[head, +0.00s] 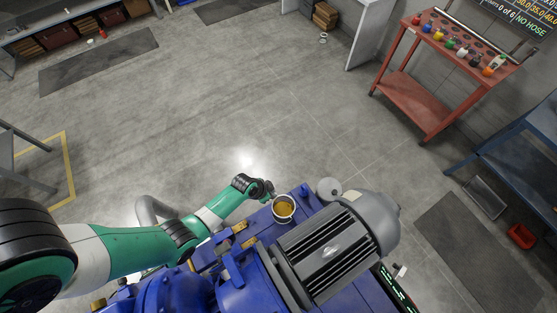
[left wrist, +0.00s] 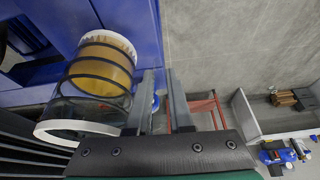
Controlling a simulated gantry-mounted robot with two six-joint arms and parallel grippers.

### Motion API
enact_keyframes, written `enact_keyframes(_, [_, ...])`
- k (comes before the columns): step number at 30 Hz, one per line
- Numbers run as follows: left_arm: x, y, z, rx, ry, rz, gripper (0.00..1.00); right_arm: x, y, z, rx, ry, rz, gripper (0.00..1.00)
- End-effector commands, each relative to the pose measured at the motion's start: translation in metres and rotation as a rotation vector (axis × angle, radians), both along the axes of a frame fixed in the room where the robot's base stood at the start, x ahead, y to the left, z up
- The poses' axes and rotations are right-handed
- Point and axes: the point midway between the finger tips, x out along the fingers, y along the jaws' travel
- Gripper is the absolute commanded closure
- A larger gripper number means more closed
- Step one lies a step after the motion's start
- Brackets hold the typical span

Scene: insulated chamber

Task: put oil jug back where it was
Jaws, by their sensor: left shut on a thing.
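The oil jug (head: 283,208) is a clear round vessel with a pale rim and amber oil inside. It is over the blue machine, beside the grey motor; the head view does not show clearly whether it rests on it. My left gripper (head: 268,190) is at the jug's upper left side. In the left wrist view the jug (left wrist: 98,75) shows dark bands and lies just left of the fingers (left wrist: 166,95). The left gripper is shut on the jug at its side; the exact grip is hard to see. My right gripper is not in view.
The blue machine (head: 232,270) carries a large grey motor (head: 335,250) close to the jug. A red cart (head: 420,95) with several coloured bottles stands at upper right. A blue table (head: 520,150) is at the right. The grey floor in the middle is clear.

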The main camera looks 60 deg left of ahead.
Motion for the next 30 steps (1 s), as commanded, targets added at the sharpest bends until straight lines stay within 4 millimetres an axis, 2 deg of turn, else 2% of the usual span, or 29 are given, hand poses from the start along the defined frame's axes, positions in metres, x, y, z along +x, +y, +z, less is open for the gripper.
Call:
enact_keyframes(2, [0.001,0.000,-0.001,0.000,-0.002,0.000,1.00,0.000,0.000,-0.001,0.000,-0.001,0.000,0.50])
enact_keyframes(10, [-0.001,0.003,-0.042,0.000,-0.001,0.008,1.00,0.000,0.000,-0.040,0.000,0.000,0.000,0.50])
enact_keyframes(17, [-0.001,0.003,-0.038,0.000,-0.001,0.008,1.00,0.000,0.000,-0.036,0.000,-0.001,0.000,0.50])
enact_keyframes(22, [-0.001,0.003,-0.043,0.000,-0.001,0.008,1.00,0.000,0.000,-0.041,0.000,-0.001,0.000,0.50])
enact_keyframes(23, [-0.002,0.003,-0.042,0.000,0.000,0.008,0.76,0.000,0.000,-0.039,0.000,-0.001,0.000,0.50])
enact_keyframes(24, [-0.002,0.002,-0.042,-0.001,0.000,0.007,0.68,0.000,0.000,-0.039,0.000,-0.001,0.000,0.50])
enact_keyframes(27, [-0.002,0.002,-0.042,0.000,0.000,0.006,0.51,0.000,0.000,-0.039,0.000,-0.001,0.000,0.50])
enact_keyframes(30, [-0.002,0.002,-0.042,-0.001,0.000,0.007,0.51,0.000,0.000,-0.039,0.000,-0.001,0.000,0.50])
